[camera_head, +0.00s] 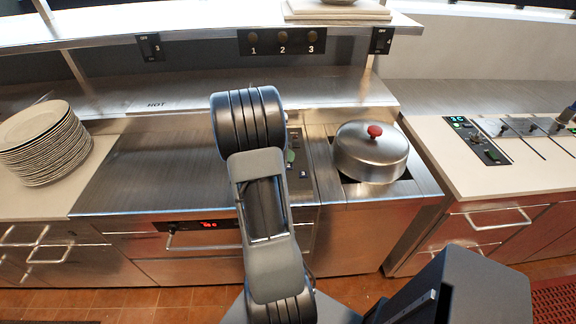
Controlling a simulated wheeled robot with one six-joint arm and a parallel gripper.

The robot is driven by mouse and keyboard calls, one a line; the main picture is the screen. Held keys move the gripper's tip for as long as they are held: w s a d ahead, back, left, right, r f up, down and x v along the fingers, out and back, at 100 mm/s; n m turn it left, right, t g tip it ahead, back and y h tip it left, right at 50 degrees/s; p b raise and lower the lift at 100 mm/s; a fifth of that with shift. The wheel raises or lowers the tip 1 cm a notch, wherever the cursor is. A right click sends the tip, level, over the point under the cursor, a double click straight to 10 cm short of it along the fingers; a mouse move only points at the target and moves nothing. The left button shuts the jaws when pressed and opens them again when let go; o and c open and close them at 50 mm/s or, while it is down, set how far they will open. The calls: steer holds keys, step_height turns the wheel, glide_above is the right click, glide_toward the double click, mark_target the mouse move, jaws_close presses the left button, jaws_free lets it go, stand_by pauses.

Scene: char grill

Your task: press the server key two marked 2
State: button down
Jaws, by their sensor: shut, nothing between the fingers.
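The key marked 2 (283,37) is a round brown button on a black panel (246,48) on the front edge of the upper shelf. It sits between the keys marked 1 (254,37) and 3 (312,36). The key and its number are fully visible, with nothing in front of them. My arm rises from the bottom centre over the steel griddle, its top joint below and left of the panel. My gripper does not show; the arm's own links may hide it.
A domed steel lid (370,155) with a red knob stands right of my arm. Stacked plates (42,143) stand at left. A small control strip (304,172) with a green button is partly behind my arm. The upper shelf (200,22) overhangs the back counter.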

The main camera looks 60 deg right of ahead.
mark_target(288, 165)
steer(key=shift+r+p, duration=1.15)
steer(key=shift+r, duration=1.7)
steer(key=shift+w+a+f+n, duration=0.15)
steer(key=shift+f+n, duration=0.1)
steer(key=shift+n, duration=0.65)
steer(key=a+n, duration=0.1)
steer(key=a+f+y, duration=0.1)
steer(key=a+f+n+y, duration=0.1)
steer(key=shift+s+a+f+n+t, duration=0.1)
steer(key=shift+s+a+n+t, duration=0.2)
steer(key=shift+t, duration=0.1)
steer(key=a+r+n+t+y, duration=0.1)
steer(key=a+r+n+t, duration=0.2)
steer(key=a, duration=0.8)
steer(key=w+a+r+n+t+y, duration=0.1)
steer(key=a+r+n+t+y, duration=0.1)
steer(key=a, duration=1)
steer(key=w+a+r+n+t+y, duration=0.1)
steer(key=a+r+n+t, duration=0.3)
steer(key=a+n, duration=0.4)
steer(key=a+r, duration=0.1)
steer(key=a, duration=0.3)
steer(key=shift+w+r+t+y, duration=0.25)
steer(key=shift+t+y, duration=0.15)
